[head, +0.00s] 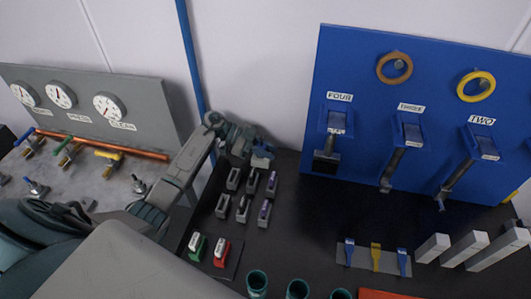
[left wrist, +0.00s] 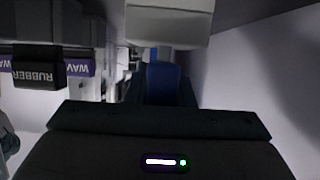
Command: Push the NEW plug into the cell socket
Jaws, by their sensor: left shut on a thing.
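My left gripper (head: 258,156) is at the far left end of the black bench, just behind the grey holders, and its jaws are shut. A blue piece (head: 263,151) shows at its tip. In the left wrist view a blue piece (left wrist: 162,85) also shows beyond the dark gripper body, below a pale block (left wrist: 170,22). I cannot tell whether this piece is the NEW plug. Two small labelled pieces, one green (head: 196,247) and one red (head: 221,250), stand near the bench's left edge. Their labels are too small to read. I cannot make out the cell socket.
Small grey holders (head: 243,208) stand in two rows in front of the gripper. A blue panel (head: 360,75) with levers stands at the back right. Dark green cups (head: 257,283) stand at the front. A black block marked RUBBER (left wrist: 38,75) shows in the left wrist view.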

